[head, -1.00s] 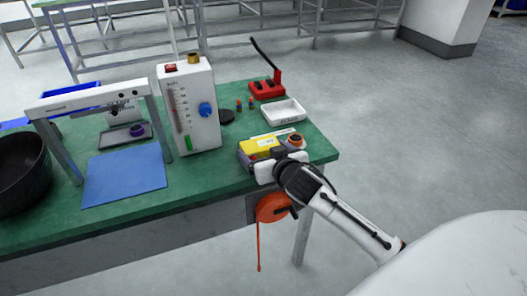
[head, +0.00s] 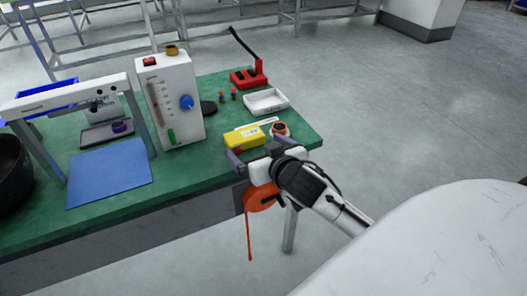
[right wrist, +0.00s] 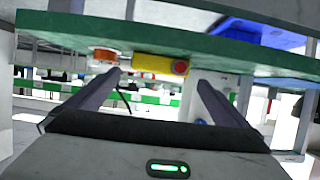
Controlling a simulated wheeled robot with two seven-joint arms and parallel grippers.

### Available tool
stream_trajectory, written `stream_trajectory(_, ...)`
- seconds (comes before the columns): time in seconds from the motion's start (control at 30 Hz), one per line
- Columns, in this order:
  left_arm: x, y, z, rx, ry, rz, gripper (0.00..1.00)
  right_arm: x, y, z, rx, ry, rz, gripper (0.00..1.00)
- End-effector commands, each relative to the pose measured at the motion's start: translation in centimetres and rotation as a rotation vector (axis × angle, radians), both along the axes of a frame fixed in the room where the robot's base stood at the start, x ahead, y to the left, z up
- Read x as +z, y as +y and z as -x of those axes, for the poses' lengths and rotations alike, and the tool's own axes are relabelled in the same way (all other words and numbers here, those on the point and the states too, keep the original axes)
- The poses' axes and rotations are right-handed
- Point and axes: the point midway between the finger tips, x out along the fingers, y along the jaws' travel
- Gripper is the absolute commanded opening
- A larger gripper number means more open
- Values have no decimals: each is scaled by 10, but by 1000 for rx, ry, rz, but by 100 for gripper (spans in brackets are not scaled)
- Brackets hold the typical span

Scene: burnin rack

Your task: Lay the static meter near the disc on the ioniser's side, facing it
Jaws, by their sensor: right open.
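The static meter appears to be the yellow block (head: 243,137) with a pale label, lying on the green bench near its front right corner. It also shows in the right wrist view (right wrist: 160,65), with a red round spot at one end. My right gripper (head: 257,147) is open and empty at the bench's front edge, its fingers spread in front of the yellow block; they also show in the wrist view (right wrist: 160,79). Which thing is the ioniser is unclear. My left gripper is not in view.
The white box (head: 172,105) with a blue knob stands mid-bench. A white gantry (head: 70,97) stands over a blue mat (head: 110,172) at left. An orange roll (head: 279,129) sits beside the yellow block; a white tray (head: 265,101) and red tool (head: 249,77) lie behind.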

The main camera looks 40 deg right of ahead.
Motion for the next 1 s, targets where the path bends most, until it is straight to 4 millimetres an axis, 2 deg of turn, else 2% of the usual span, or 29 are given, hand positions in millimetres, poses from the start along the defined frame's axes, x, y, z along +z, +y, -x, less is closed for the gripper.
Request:
stream_trajectory(0.1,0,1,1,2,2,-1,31,9,6,23,0,1,-4,100)
stream_trajectory(0.3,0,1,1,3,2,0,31,19,11,46,1,1,-2,100)
stream_trajectory(0.4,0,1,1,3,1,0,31,11,16,53,13,20,-2,100)
stream_trajectory(0.47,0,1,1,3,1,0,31,-9,26,61,43,59,-2,100)
stream_trajectory(0.57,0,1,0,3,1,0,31,-67,54,84,135,162,-9,100)
stream_trajectory(0.6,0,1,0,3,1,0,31,-94,70,98,182,206,-16,100)
stream_trajectory(0.7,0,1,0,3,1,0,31,-153,108,140,290,300,-36,100)
stream_trajectory(0.8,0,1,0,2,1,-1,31,-194,141,181,372,361,-60,100)
stream_trajectory(0.9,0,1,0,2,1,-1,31,-218,163,211,422,394,-77,100)
stream_trajectory(1.0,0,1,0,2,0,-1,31,-227,173,225,444,405,-83,100)
